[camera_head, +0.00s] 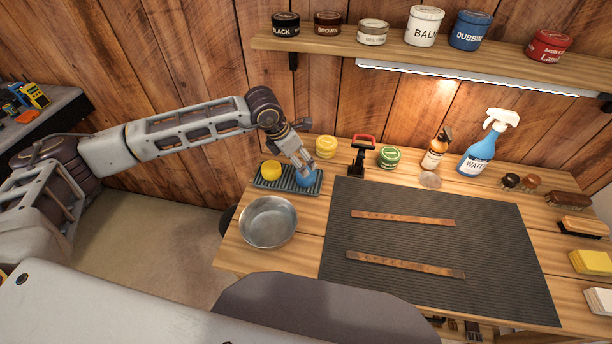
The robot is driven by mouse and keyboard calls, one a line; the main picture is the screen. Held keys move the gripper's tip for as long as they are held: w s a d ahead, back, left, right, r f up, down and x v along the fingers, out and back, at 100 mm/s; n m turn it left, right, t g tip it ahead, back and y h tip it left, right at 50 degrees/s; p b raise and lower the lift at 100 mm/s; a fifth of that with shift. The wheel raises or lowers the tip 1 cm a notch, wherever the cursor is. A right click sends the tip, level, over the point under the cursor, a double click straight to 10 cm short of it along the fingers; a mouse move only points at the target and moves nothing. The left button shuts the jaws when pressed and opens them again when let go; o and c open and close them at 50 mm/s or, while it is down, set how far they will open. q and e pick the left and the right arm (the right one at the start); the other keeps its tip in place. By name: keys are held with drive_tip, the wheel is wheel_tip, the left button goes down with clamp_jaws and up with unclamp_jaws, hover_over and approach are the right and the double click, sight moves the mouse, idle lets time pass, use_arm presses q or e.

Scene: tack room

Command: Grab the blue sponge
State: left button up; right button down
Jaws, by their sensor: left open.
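The blue sponge (306,177) is a small round piece on the right part of a dark ridged tray (272,187), at the left back of the wooden table. My left gripper (301,165) is open and points down right at the sponge, its fingers over the upper part of it. The fingertips partly cover the sponge, and I cannot tell whether they touch it. A round yellow sponge (271,170) sits on the left part of the same tray. My right gripper is not in view.
A metal bowl (268,222) stands in front of the tray. A yellow tin (326,147), a black tool with a red handle (362,152) and a green tin (389,157) stand close to the right. A dark mat (430,245) bears two leather straps. A shelf (390,52) hangs above.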

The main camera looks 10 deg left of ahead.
use_arm(q)
drive_tip(key=shift+x, duration=2.3)
drive_tip(key=shift+a, duration=0.1)
drive_tip(key=shift+f+p, duration=0.5)
drive_tip(key=shift+f, duration=0.05)
drive_tip(key=x, duration=0.2)
drive_tip(key=shift+f+p, duration=0.4)
drive_tip(key=shift+w+f, duration=0.2)
drive_tip(key=shift+f, duration=0.45)
drive_tip(key=c, duration=0.9)
